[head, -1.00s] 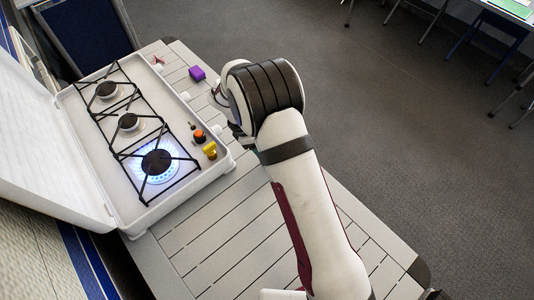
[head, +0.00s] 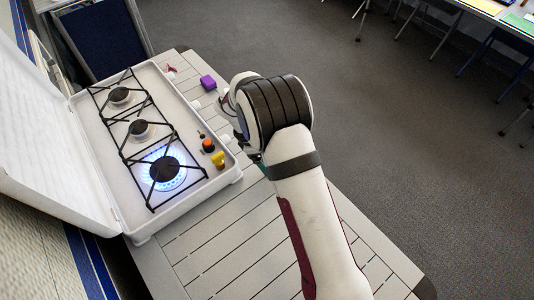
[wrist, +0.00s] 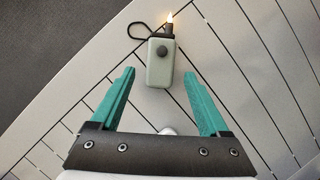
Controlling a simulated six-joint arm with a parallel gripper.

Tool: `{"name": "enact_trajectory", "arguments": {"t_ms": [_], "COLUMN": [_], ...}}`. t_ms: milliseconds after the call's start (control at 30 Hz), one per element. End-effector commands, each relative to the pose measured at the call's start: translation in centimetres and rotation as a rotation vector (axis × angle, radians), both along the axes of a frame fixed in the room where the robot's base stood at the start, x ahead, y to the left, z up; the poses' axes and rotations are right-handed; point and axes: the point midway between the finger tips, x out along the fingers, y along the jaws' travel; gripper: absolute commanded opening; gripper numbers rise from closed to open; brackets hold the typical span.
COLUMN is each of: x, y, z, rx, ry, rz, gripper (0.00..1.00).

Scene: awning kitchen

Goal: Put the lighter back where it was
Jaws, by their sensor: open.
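The lighter (wrist: 159,65) lies on the slatted table in the wrist view, just beyond my fingertips. It has a pale grey-green body with a dark round button, a black nozzle with a small flame at its tip, and a black loop at its upper left. My gripper (wrist: 160,78) is open, its two teal fingers spread to either side of the lighter's near end; I see no contact. In the head view my arm hides the lighter, and only a bit of teal finger (head: 262,170) shows beside the stove.
A white camping stove (head: 140,140) with its lid open stands on the left of the table; its nearest burner (head: 164,169) burns blue. A purple block (head: 208,83) lies behind my gripper. The slatted table (head: 220,235) is clear in front.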

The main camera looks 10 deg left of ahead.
Motion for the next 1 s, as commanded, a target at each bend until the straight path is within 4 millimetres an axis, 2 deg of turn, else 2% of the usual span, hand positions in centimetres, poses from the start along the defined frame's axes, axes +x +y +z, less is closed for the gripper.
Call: {"name": "enact_trajectory", "arguments": {"t_ms": [100, 200, 300, 400, 567, 667, 767, 833, 867, 900, 1000], "x": [0.1, 0.1, 0.1, 0.0, 0.0, -0.9, -4.6, -9.0, -11.1, -14.0, -20.8], "y": [1.4, 2.5, 3.2, 3.7, 3.7, 1.8, -2.7, -6.2, -7.4, -8.8, -10.5], "z": [3.3, 5.8, 7.6, 8.7, 9.2, 11.4, 15.9, 18.8, 19.7, 20.5, 20.9], "rx": [0.004, 0.003, 0.002, 0.001, 0.003, 0.034, 0.11, 0.171, 0.195, 0.223, 0.279], "ry": [-0.005, -0.004, -0.003, -0.001, -0.001, -0.03, -0.096, -0.147, -0.166, -0.188, -0.224], "rz": [0.001, 0.001, 0.002, 0.0, -0.005, -0.134, -0.486, -0.811, -0.955, -1.145, -1.575], "gripper": [0.79, 0.79, 0.79, 0.79, 0.79, 0.79, 0.79, 0.79, 0.79, 0.79, 0.79]}}
